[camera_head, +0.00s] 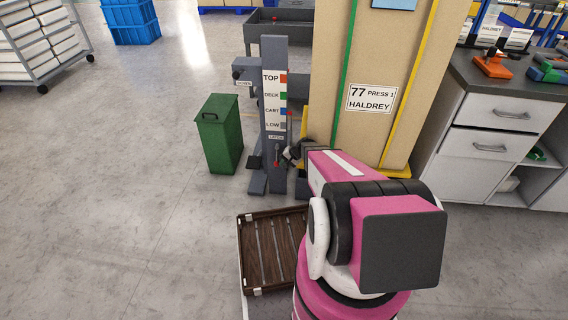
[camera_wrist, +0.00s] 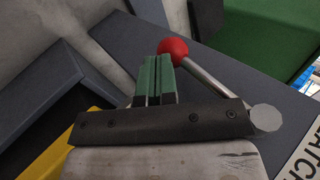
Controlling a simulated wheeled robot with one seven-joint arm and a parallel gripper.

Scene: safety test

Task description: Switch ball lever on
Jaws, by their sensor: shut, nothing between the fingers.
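The ball lever's red ball (camera_wrist: 173,50) sits at the end of a metal rod (camera_wrist: 210,80) in the wrist view. The rod slopes down to the right, to a round pivot (camera_wrist: 266,117) on a dark grey panel (camera_wrist: 240,72). My gripper (camera_wrist: 155,80) has its green fingertips pressed together with nothing between them. The fingertips are right next to the ball, on its left in the picture; I cannot tell whether they touch. In the head view my gripper is low at the grey post (camera_head: 273,80), partly hidden by my arm, and the lever is too small there to make out clearly.
A green bin (camera_head: 220,135) stands left of the post. A large tan column (camera_head: 375,70) labelled "77 PRESS 1 HALDREY" stands to the right. Grey drawers (camera_head: 487,145) are further right. A brown slatted tray (camera_head: 272,252) is in front.

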